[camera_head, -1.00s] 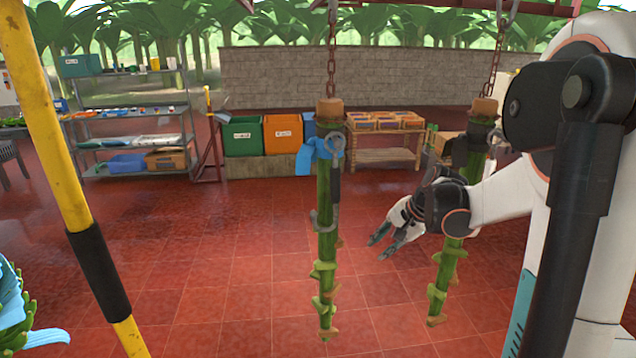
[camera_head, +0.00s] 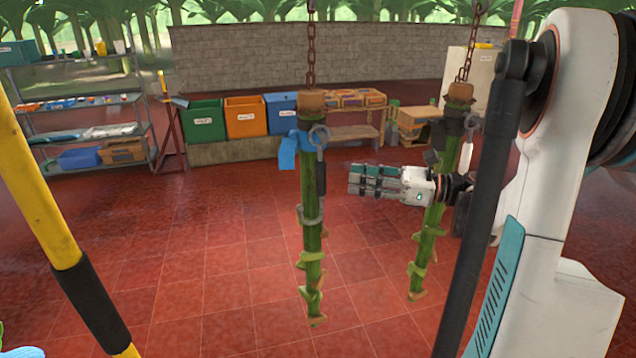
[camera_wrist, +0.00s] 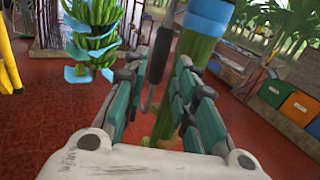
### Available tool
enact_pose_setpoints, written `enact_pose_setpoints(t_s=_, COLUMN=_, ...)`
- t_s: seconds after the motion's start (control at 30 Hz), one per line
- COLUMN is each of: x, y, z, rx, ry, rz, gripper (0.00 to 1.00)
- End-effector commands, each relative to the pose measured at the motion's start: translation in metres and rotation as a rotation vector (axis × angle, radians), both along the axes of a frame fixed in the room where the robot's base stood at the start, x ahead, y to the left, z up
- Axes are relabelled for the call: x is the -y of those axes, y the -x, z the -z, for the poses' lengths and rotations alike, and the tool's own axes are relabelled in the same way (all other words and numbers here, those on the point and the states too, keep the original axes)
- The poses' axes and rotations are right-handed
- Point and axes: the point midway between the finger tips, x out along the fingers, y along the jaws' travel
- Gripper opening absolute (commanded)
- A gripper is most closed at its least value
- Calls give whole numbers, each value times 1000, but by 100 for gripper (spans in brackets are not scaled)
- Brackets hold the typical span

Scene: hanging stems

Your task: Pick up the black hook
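A hook with a grey metal ring, a black grip (camera_head: 321,180) and a grey curved end (camera_head: 310,220) hangs along the left green stem (camera_head: 308,190), below a blue band. Its black grip also shows in the wrist view (camera_wrist: 160,52), between my fingers as seen from there. My gripper (camera_head: 351,182) is open and empty, just right of the grip in the head view, with a gap between them. In the wrist view the teal fingers (camera_wrist: 160,72) are spread. The hook's lower end is partly hidden behind the stem or my fingers there.
A yellow pole (camera_head: 35,190) stands at the left front. Bins, shelves and a wall line the back.

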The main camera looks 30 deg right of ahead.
Motion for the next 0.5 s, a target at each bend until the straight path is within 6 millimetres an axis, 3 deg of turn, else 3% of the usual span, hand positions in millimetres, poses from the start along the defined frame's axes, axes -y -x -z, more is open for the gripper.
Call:
enact_pose_setpoints(t_s=0.2, x=-27, y=-25, z=0, rx=0, ry=1, rz=-2, gripper=26)
enact_pose_setpoints(t_s=0.5, x=-43, y=-42, z=1, rx=-1, ry=2, rz=-1, gripper=26)
